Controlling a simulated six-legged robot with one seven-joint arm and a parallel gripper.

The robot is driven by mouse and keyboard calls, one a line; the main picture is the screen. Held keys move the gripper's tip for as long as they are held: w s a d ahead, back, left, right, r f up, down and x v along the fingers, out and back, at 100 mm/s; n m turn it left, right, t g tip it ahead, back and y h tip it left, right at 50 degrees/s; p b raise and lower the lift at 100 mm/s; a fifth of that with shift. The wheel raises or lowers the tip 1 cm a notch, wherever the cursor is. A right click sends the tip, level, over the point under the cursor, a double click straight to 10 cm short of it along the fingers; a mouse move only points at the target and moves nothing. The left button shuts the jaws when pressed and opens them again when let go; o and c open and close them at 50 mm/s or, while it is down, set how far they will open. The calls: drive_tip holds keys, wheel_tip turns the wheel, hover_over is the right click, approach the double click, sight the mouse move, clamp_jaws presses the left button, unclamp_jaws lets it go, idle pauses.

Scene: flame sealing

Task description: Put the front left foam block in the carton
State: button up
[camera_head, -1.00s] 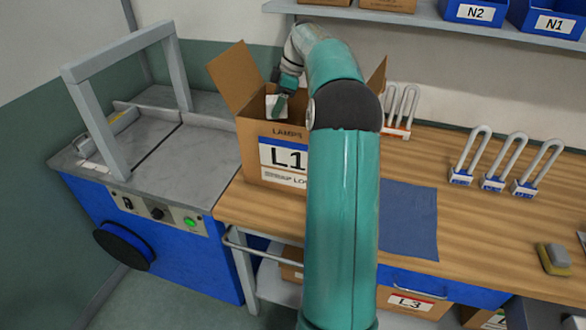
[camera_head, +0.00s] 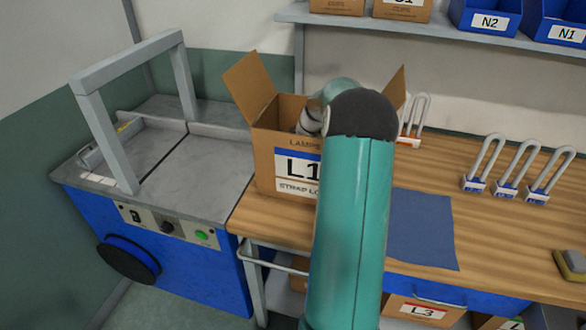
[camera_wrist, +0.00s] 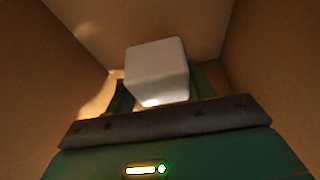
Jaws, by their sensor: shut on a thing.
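The carton (camera_head: 270,139), brown with an L1 label, stands open on the wooden bench, its flaps spread. My arm reaches down into it, and my gripper is hidden there in the head view. In the wrist view my gripper (camera_wrist: 160,96) is shut on a white foam block (camera_wrist: 157,65). The block is between the fingers, inside the carton, with brown carton walls (camera_wrist: 265,55) around it. I cannot tell whether the block touches the carton's floor.
A blue cloth (camera_head: 422,230) lies on the bench right of the carton. Several lamps with U-shaped tubes (camera_head: 504,170) stand farther right. A grey frame machine (camera_head: 150,165) is at the left. A shelf with blue bins (camera_head: 484,18) runs above.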

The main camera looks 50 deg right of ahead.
drive_tip(key=shift+w+f, duration=0.15)
drive_tip(key=shift+f, duration=2.1)
drive_tip(key=o, duration=1)
drive_tip(key=v, duration=1.2)
drive_tip(key=shift+r, duration=0.15)
